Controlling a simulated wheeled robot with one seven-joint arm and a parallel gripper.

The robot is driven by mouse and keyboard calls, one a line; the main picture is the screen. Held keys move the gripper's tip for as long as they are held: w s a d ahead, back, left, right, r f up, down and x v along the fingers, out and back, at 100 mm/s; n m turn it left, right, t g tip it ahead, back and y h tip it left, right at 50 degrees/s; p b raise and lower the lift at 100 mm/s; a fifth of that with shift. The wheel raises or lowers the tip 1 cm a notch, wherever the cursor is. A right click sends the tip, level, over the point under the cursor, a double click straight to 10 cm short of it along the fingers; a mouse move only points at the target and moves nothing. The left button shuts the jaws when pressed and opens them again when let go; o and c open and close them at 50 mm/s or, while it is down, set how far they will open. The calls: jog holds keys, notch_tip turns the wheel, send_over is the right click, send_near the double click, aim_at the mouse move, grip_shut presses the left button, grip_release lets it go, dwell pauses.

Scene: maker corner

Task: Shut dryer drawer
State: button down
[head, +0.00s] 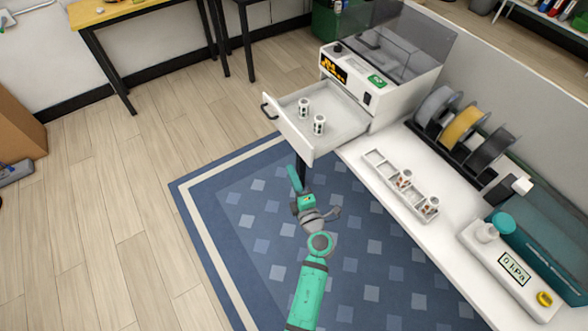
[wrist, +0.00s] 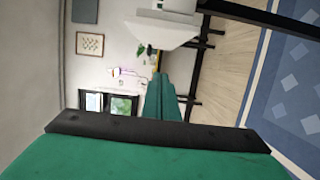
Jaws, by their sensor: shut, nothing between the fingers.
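The dryer (head: 388,97) is a white box with a smoky clear lid, on the white bench. Its drawer (head: 345,118) is pulled out to the left, with a black handle (head: 267,107) on the front panel. Two small white-and-dark cylinders (head: 304,106) (head: 319,125) stand inside the drawer. My gripper (head: 293,174) is shut and empty, below the drawer front in the head view and apart from the handle. In the wrist view its green fingers (wrist: 163,98) are together. A white shape at the top there may be the drawer, but I cannot tell.
A divided white tray (head: 400,187) with small parts lies on the bench (head: 380,192). Behind it stand several filament spools (head: 462,128). Blue rug (head: 235,205) and bare wooden floor lie left of the drawer.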

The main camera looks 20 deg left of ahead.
jog(key=w+a, duration=0.2)
jog(key=w, duration=0.7)
jog(key=shift+w+a, duration=0.15)
jog(key=shift+w, duration=0.05)
